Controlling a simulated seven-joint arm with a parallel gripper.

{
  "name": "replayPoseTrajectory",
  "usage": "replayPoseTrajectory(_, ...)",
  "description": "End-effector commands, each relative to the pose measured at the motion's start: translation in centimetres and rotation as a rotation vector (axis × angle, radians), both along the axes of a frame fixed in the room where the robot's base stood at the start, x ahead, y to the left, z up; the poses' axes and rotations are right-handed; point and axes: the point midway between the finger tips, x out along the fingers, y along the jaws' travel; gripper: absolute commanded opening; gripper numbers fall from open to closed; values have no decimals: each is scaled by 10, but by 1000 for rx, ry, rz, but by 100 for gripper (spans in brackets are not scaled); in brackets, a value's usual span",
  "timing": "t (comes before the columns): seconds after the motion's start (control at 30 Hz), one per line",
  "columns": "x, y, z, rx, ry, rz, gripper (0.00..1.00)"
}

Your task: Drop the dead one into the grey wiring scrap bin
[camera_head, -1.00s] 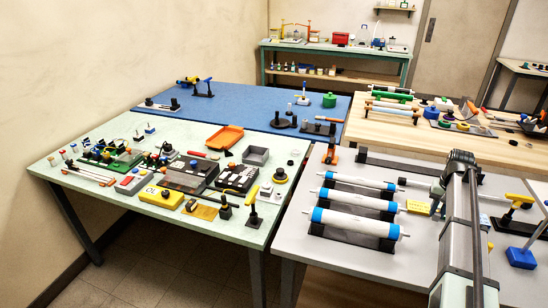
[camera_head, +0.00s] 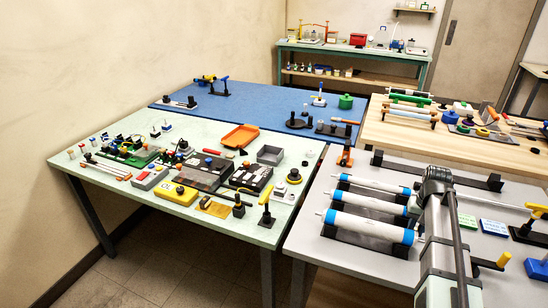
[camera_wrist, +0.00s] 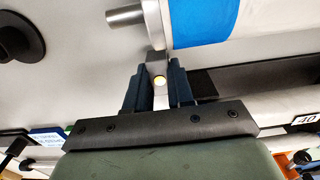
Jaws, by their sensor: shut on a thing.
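In the wrist view my gripper (camera_wrist: 160,66) is shut on a small grey piece (camera_wrist: 157,67) with a round yellow spot. I cannot tell whether it is joined to the grey end of the white, blue-banded tube (camera_wrist: 265,22) right beside it. In the head view three white tubes with blue ends, the front one (camera_head: 370,226) among them, lie in black cradles on the grey table; my fingers are hidden there behind my arm. An open grey bin (camera_head: 270,155) stands on the pale green table. I cannot tell which thing is the dead one.
The pale green table also holds an orange tray (camera_head: 239,136), a yellow box (camera_head: 174,193) and several wired devices. An orange-and-black stand (camera_head: 345,157) is at the grey table's back left.

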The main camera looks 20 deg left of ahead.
Motion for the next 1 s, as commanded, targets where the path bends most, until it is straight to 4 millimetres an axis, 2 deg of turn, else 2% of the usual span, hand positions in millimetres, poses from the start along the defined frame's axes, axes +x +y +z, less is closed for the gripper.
replayPoseTrajectory(0.63, 0, 0, 4, 0, -1, -7, 0)
replayPoseTrajectory(0.77, -1, 0, 18, 0, -2, -26, 0)
replayPoseTrajectory(1.0, -6, 2, 62, 0, -3, -99, 0)
